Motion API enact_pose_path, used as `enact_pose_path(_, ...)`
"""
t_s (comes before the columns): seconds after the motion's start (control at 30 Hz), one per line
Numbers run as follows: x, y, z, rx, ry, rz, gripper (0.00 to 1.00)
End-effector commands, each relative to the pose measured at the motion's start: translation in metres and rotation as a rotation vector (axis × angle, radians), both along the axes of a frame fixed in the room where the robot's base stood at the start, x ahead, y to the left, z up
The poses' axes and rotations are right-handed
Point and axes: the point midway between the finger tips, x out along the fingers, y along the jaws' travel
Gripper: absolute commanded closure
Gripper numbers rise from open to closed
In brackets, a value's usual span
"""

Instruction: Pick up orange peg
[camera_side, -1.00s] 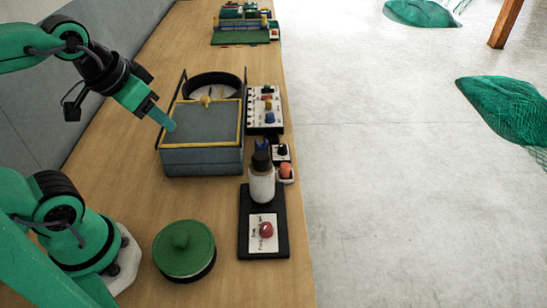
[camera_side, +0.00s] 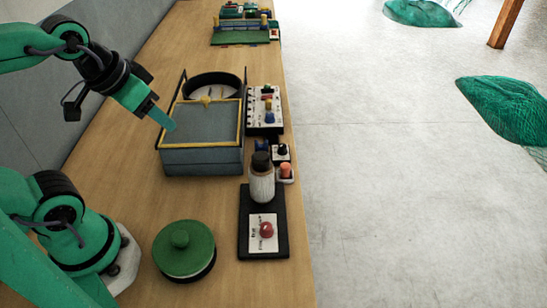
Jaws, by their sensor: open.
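An orange peg (camera_side: 286,170) stands upright on a small white block near the table's right edge, just right of a white bottle with a black cap (camera_side: 262,180).
A black-knobbed block (camera_side: 281,152) stands just behind the peg. A panel with coloured knobs (camera_side: 265,122) lies farther back. In front are a black board with a red knob (camera_side: 266,229) and a green lidded pot (camera_side: 182,248). The table is clear left of the box.

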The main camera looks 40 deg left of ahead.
Motion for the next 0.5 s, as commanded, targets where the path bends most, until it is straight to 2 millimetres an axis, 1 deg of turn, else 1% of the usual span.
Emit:
enact_pose_path(0.03, 0.0000, 0.0000, 0.0000, 0.000, 0.000, 0.000, 0.53)
enact_pose_path(0.07, 0.0000, 0.0000, 0.0000, 0.000, 0.000, 0.000, 0.51)
enact_pose_path(0.37, 0.0004, -0.0001, 0.0002, 0.000, 0.001, 0.000, 0.51)
enact_pose_path(0.5, 0.0047, -0.0012, 0.0014, -0.002, 0.009, -0.001, 0.51)
